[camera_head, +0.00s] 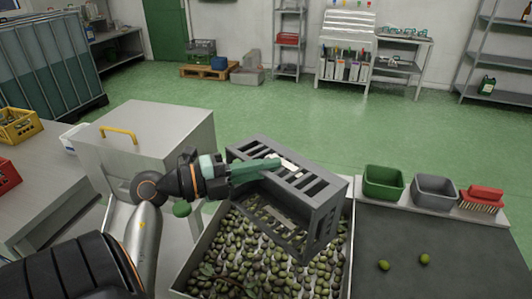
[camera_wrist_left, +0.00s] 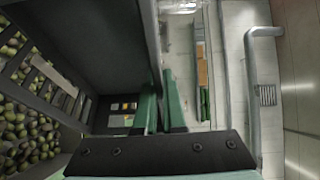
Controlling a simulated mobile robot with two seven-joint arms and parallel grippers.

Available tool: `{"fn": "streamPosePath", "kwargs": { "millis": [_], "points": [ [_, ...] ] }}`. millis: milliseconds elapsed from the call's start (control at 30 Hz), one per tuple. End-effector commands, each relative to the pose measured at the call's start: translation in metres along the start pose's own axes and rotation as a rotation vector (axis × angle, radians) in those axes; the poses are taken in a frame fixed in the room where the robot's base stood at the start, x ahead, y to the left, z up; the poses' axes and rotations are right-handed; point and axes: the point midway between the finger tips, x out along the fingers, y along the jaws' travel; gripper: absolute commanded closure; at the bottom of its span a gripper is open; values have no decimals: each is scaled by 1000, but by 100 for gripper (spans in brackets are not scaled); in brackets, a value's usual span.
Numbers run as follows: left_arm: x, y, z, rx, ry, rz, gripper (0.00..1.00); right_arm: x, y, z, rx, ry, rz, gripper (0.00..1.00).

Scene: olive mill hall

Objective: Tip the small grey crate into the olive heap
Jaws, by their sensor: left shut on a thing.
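The small grey crate (camera_head: 325,205) is tilted well over above the olive heap (camera_head: 245,250), its slotted side turned up. My left gripper (camera_head: 272,165), with green fingers, is shut on the crate's wall. In the left wrist view the fingers (camera_wrist_left: 158,112) grip the dark crate wall (camera_wrist_left: 95,35), and olives (camera_wrist_left: 22,130) show at the left past the crate's slots. The heap lies in a light, shallow-walled bin (camera_head: 183,277). The crate hides the heap's far right part, and I cannot tell whether olives remain inside it. My right gripper is not in view.
A dark worktop (camera_head: 440,245) at right holds two loose olives (camera_head: 384,265). A green tub (camera_head: 384,182), a grey tub (camera_head: 435,191) and a red brush (camera_head: 483,198) stand along its back. A pale cabinet (camera_head: 150,135) with a yellow handle stands left of the bin.

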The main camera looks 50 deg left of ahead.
Motion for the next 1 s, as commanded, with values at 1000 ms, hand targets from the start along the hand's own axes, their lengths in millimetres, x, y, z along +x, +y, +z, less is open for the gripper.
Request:
{"fn": "streamPosePath", "kwargs": {
  "millis": [1000],
  "points": [
    [0,-20,0,-152,2,377,100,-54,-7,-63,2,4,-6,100]
  ]
}}
